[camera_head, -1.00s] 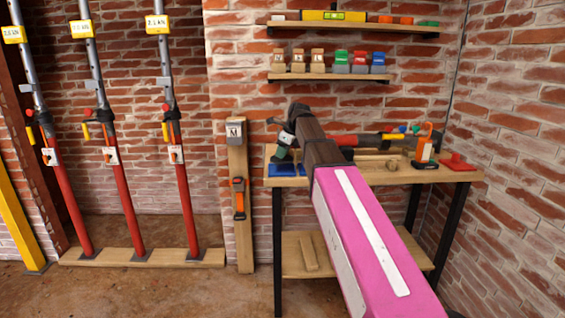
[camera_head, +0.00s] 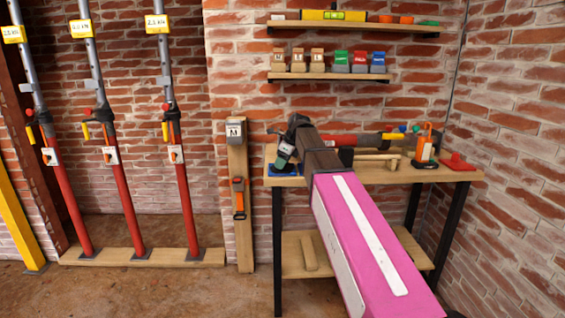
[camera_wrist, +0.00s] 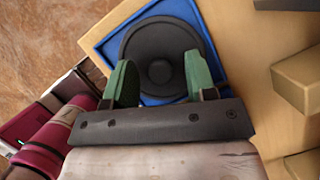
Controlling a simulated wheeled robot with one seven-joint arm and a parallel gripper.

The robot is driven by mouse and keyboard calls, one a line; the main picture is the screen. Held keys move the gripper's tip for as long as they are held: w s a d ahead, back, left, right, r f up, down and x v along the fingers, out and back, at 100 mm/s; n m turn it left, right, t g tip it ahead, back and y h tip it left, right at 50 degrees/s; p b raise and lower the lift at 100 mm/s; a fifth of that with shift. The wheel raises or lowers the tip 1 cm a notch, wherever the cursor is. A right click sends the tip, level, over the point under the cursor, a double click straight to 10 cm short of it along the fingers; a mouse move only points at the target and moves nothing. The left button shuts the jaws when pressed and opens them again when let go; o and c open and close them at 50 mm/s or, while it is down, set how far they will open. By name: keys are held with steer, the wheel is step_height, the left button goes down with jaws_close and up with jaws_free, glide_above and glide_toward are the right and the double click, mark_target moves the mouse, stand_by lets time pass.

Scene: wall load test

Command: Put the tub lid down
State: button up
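A dark round tub lid (camera_wrist: 137,45) with a raised knob in its middle lies over a blue square mat (camera_wrist: 97,32) in the wrist view. The green fingers of my gripper (camera_wrist: 160,80) stand apart, one on each side of the knob. Dark lid surface shows between the fingers and the knob, so the gripper looks open and not closed on it. Whether the fingertips touch the lid is hard to tell. In the head view my gripper (camera_head: 283,158) is low over the left end of the workbench, and the mat (camera_head: 287,173) is mostly hidden.
The wooden workbench (camera_head: 430,176) holds an orange-and-black item (camera_head: 424,150) and a red item (camera_head: 457,162) at its right. Shelves with small bins (camera_head: 340,61) hang above. A post (camera_head: 240,200) stands left of the bench, and red props (camera_head: 130,200) stand farther left.

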steer(key=v, duration=1.2)
steer(key=shift+s+d, duration=0.1)
steer(key=shift+s, duration=0.05)
